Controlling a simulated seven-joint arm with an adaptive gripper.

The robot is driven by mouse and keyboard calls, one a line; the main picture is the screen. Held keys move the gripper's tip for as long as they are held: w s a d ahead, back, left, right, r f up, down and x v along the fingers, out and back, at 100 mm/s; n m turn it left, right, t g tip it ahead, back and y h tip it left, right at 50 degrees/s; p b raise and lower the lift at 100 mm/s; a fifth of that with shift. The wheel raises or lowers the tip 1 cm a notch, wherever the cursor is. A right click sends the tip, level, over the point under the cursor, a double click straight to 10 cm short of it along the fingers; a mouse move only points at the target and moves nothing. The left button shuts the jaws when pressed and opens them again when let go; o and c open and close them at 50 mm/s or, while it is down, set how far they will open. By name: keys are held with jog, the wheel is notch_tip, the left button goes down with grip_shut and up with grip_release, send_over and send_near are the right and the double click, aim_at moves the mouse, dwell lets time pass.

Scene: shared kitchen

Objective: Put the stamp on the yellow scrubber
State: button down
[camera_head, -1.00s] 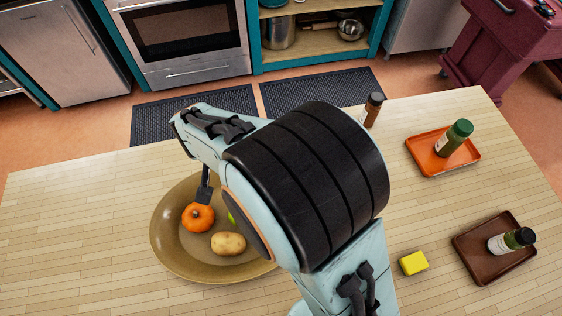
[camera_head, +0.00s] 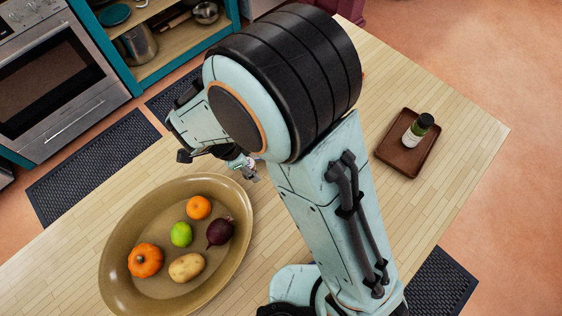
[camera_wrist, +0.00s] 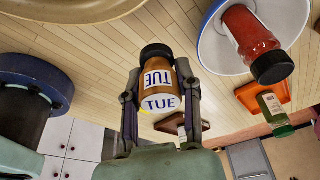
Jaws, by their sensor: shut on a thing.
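My gripper (camera_wrist: 160,100) is shut on the stamp (camera_wrist: 158,78), a brown cylinder with a black end and blue "TUE" lettering on its side and its pale round face. The fingers sit on both sides of it. In the head view, my gripper (camera_head: 247,169) is small beside the bowl's upper right, partly covered by my arm, and the stamp is hard to make out there. The yellow scrubber is not clearly visible now; my arm may hide it in the head view.
A large tan bowl (camera_head: 114,285) holds an orange pumpkin (camera_head: 145,260), potato (camera_head: 186,267), lime (camera_head: 181,234), beet (camera_head: 220,231) and an orange (camera_head: 199,207). A brown tray (camera_head: 396,160) bears a green bottle (camera_head: 417,130). An orange tray (camera_wrist: 283,93) and white plate (camera_wrist: 212,48) show in the wrist view.

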jog(key=d+m+g, duration=0.3)
jog(key=d+m, duration=0.8)
jog(key=d, duration=1.2)
jog(key=x, duration=0.7)
jog(key=shift+a, duration=0.3)
jog(key=shift+w+f, duration=0.1)
jog(key=shift+f, duration=0.15)
jog(key=shift+f, duration=0.15)
jog(key=c, duration=0.8)
grip_release()
